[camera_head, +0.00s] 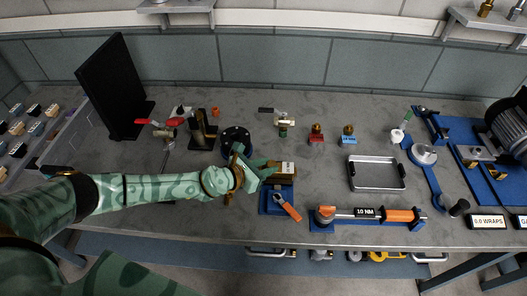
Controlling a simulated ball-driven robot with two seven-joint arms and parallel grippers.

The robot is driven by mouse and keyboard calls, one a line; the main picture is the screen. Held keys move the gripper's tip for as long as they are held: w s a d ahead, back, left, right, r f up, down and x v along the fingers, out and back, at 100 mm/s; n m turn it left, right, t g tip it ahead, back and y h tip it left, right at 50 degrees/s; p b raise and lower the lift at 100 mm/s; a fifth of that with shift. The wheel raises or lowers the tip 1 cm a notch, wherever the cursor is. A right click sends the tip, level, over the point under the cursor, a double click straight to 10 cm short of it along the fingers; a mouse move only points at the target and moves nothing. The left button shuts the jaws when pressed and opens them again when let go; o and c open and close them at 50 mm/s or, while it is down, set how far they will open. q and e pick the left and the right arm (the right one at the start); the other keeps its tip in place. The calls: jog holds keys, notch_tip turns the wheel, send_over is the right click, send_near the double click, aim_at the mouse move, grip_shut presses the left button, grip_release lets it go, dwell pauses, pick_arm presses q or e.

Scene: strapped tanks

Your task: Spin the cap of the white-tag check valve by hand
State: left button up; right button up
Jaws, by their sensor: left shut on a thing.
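The white-tag check valve (287,168) is a small brass-brown piece with a white label, near the middle of the bench at a blue stand (268,208). My left gripper (270,173) reaches in from the left and is shut at the valve's left side. The gripper covers part of the valve, so its cap and the exact contact are hard to see. Two similar brass valves stand farther back, one with a red base (316,134) and one with a blue base (348,136). My right gripper is not in view.
An orange-handled tool (288,208) lies just in front of the valve. A torque wrench marked 10 NM (368,214) lies in a blue holder to the right. A dark round flange (236,138) stands behind my gripper. A metal tray (376,173) sits to the right, empty.

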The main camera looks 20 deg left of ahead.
pick_arm(q)
jog(key=n+y+p, duration=0.1)
jog(key=n+t+y+p, duration=0.1)
jog(key=y+p, duration=0.1)
jog(key=shift+s+d+r+n+p, duration=0.15)
jog(key=shift+d+r+n+p, duration=0.15)
jog(key=shift+d+n+p, duration=0.1)
jog(key=shift+d+f+n+t+y+p, duration=0.15)
jog(key=shift+n+t+y+p, duration=0.25)
jog(key=shift+n+y+p, duration=0.5)
jog(key=shift+f+n+y, duration=0.1)
jog(key=shift+n+y, duration=0.5)
jog(key=shift+y, duration=0.2)
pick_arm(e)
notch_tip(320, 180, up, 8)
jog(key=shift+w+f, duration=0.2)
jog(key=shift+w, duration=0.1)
pick_arm(q)
jog(key=shift+y, duration=0.3)
jog(key=o, duration=1)
